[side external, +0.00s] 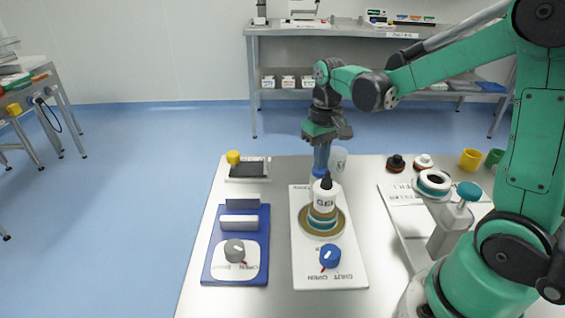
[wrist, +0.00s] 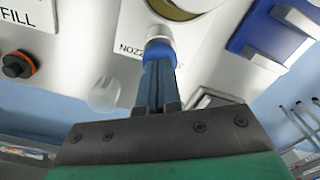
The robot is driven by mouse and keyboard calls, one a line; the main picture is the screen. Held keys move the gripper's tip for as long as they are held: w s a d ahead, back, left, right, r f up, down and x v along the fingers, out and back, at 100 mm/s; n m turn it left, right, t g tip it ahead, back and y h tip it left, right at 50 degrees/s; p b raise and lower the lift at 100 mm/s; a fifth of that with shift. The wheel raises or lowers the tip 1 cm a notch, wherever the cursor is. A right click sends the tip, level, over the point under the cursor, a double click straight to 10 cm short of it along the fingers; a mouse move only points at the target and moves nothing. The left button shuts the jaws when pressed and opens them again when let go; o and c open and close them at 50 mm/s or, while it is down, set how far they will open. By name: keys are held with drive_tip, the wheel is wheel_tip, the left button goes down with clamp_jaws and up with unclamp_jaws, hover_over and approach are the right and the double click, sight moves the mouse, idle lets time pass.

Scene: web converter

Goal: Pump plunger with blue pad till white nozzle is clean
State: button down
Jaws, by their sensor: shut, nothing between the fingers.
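A clear cup (side external: 338,158) stands close beside my fingers. A blue knob (side external: 330,257) is at the white plate's front. A blue fixture (side external: 211,270) with a grey knob is left.

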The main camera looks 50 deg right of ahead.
drive_tip(key=shift+f, duration=0.15)
drive_tip(key=shift+r, duration=2.1)
drive_tip(key=shift+r, duration=0.15)
drive_tip(key=shift+r, duration=2.9)
drive_tip(key=s+a+f+n+t, duration=0.3)
drive_tip(key=s+a+f+t, duration=0.1)
drive_tip(key=a+t, duration=0.3)
drive_tip(key=shift+s+a+f, duration=0.35)
drive_tip(key=shift+s+a, duration=0.1)
